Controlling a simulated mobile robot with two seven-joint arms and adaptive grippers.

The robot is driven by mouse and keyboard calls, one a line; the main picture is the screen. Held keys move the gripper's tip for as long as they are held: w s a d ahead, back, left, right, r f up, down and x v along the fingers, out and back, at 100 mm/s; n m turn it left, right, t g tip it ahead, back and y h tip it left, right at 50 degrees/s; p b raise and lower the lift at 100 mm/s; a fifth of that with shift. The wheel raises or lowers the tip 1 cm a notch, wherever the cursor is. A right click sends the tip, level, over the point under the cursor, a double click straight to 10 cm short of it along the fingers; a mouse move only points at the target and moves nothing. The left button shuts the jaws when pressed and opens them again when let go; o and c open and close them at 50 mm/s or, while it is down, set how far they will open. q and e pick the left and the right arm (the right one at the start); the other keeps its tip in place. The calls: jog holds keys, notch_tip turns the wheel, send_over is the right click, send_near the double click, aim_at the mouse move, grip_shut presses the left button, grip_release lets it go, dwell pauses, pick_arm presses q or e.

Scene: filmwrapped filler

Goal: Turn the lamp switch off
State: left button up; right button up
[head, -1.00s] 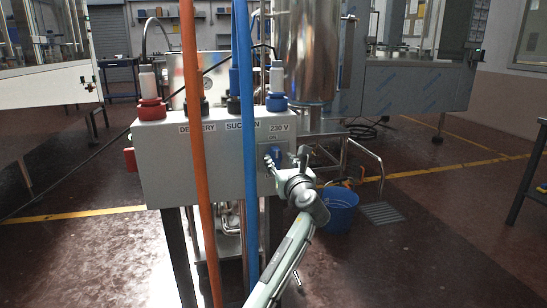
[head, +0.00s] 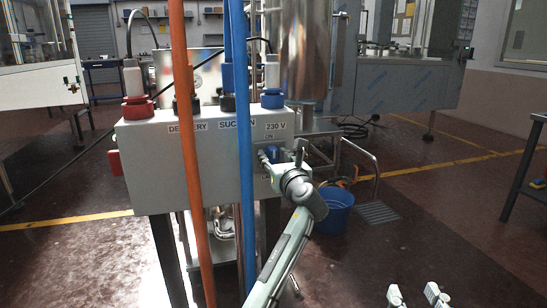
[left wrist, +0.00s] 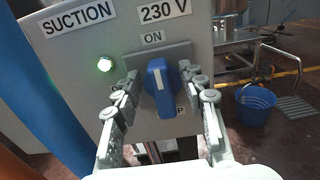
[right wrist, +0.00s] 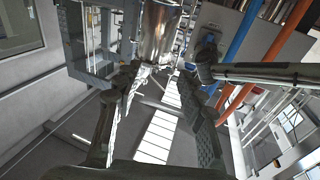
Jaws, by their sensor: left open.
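The blue rotary switch (left wrist: 160,88) sits on the grey control box (head: 150,160), under the ON label. Its white mark points up toward ON. A green lamp (left wrist: 105,64) glows left of the switch. In the left wrist view, my left gripper (left wrist: 160,76) is open, with one finger on each side of the blue knob. I cannot tell whether either finger touches it. The head view shows my left gripper (head: 279,157) at the box's right end, partly hiding the switch. My right gripper (head: 417,296) is open and empty at the bottom right, far from the box.
An orange hose (head: 190,140) and a blue hose (head: 244,140) hang in front of the box. A red knob (head: 115,162) sticks out at its left side. A blue bucket (head: 335,212) stands on the floor behind. Open floor lies to the right.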

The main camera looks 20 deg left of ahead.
pick_arm(q)
jog(key=shift+c, duration=0.2)
grip_shut()
